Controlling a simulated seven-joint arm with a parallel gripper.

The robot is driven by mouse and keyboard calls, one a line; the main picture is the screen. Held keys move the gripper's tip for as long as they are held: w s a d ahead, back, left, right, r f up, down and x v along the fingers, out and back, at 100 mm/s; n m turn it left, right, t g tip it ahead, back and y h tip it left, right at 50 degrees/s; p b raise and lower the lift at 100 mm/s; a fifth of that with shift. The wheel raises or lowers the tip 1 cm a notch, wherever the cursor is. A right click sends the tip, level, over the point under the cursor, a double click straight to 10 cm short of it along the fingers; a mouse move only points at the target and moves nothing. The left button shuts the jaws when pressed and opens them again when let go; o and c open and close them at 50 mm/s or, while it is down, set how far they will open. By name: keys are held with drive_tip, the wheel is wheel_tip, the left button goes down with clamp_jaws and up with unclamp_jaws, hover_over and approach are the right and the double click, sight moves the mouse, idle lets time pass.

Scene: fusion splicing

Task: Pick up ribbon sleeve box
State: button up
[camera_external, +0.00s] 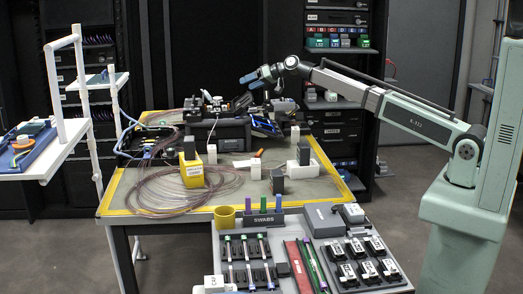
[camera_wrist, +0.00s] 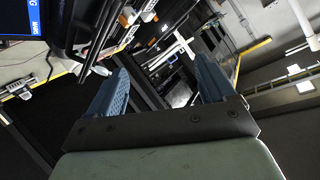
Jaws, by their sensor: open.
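My gripper (camera_external: 253,81) is up above the splicer at the back of the table, with its blue fingers pointing left. In the wrist view its two blue fingers (camera_wrist: 161,66) are wide apart with nothing between them. I cannot tell which box is the ribbon sleeve box, as the labels are too small to read. Candidates on the table are a yellow labelled box (camera_external: 192,174), a dark box on a white base (camera_external: 304,152), and a small dark box (camera_external: 278,181). My gripper is apart from all of them.
A black splicer (camera_external: 232,134) stands at the table's back. Coiled fibre (camera_external: 150,192) covers the left. A side shelf (camera_external: 50,160) is at left.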

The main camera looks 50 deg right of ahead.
drive_tip(key=s+a+f+n+g+y, duration=0.15)
drive_tip(key=a+f+n+g, duration=0.4)
drive_tip(key=a, duration=0.75)
drive_tip(key=n+g+h, duration=0.3)
drive_tip(key=n+h, duration=0.1)
drive_tip(key=n, duration=0.1)
approach(212, 147)
drive_tip(key=shift+y, duration=0.25)
drive_tip(key=x, duration=0.4)
drive_tip(key=d+x, duration=0.1)
drive_tip(key=x, duration=0.2)
drive_tip(key=shift+s+f, duration=0.25)
drive_tip(key=shift+s, duration=0.1)
drive_tip(key=shift+w+a+x, duration=0.1)
drive_tip(key=shift+w+x, duration=0.1)
drive_tip(key=shift+x, duration=1.15)
drive_tip(key=shift+w+a+x, duration=0.1)
drive_tip(key=shift+w+x, duration=0.05)
drive_tip(key=shift+x, duration=1.2)
drive_tip(key=shift+r, duration=0.25)
drive_tip(key=shift+c, duration=0.2)
drive_tip(key=c, duration=1)
drive_tip(key=shift+c, duration=0.2)
drive_tip(key=shift+r, duration=0.15)
